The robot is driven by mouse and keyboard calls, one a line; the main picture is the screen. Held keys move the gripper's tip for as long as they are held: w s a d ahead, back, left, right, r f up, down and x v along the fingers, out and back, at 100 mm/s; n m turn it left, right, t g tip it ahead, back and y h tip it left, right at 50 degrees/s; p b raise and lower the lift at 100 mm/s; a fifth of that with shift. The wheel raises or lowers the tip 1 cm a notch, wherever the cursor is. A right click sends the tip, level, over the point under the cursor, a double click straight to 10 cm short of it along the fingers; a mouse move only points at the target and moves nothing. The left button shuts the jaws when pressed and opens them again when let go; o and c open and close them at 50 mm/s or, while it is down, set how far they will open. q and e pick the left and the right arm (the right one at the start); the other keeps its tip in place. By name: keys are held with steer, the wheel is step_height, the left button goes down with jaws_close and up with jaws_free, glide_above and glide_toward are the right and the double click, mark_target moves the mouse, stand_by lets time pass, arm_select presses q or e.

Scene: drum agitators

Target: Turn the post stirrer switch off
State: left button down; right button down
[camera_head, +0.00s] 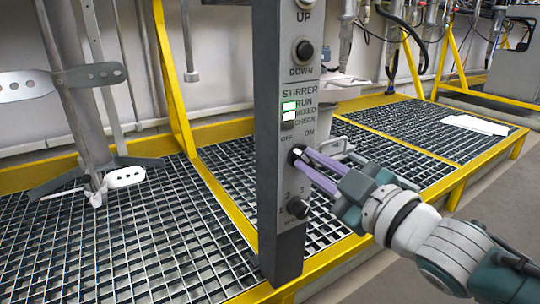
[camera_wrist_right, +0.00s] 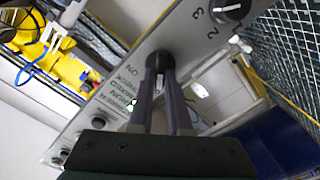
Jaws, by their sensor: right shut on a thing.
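The grey control post (camera_head: 268,120) stands upright in the middle of the head view. Its stirrer switch (camera_head: 296,153) is a black rotary knob below the OFF and ON labels. My right gripper (camera_head: 304,157) reaches in from the right, its purple fingers closed around this knob. In the right wrist view the gripper (camera_wrist_right: 161,80) has its fingertips on either side of the black knob (camera_wrist_right: 160,60). The fingers hide part of the knob, so its exact setting is unclear. The RUN lamp (camera_head: 289,106) looks lit with a green tint. My left gripper is not in view.
A numbered black knob (camera_head: 297,207) sits lower on the post, and a DOWN button (camera_head: 303,51) higher up. A stirrer shaft with paddles (camera_head: 75,90) stands left over the grating (camera_head: 150,230). Yellow frame rails (camera_head: 225,200) run around the post.

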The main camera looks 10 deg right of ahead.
stand_by(0.4)
steer(key=c, duration=0.9)
jaws_free()
steer(key=shift+o, duration=0.2)
steer(key=shift+s, duration=0.2)
steer(key=p+v, duration=0.4)
steer(key=v, duration=0.5)
steer(key=shift+s+d+p, duration=0.15)
steer(key=shift+s+p, duration=0.1)
steer(key=shift+p, duration=0.1)
steer(key=shift+r, duration=0.1)
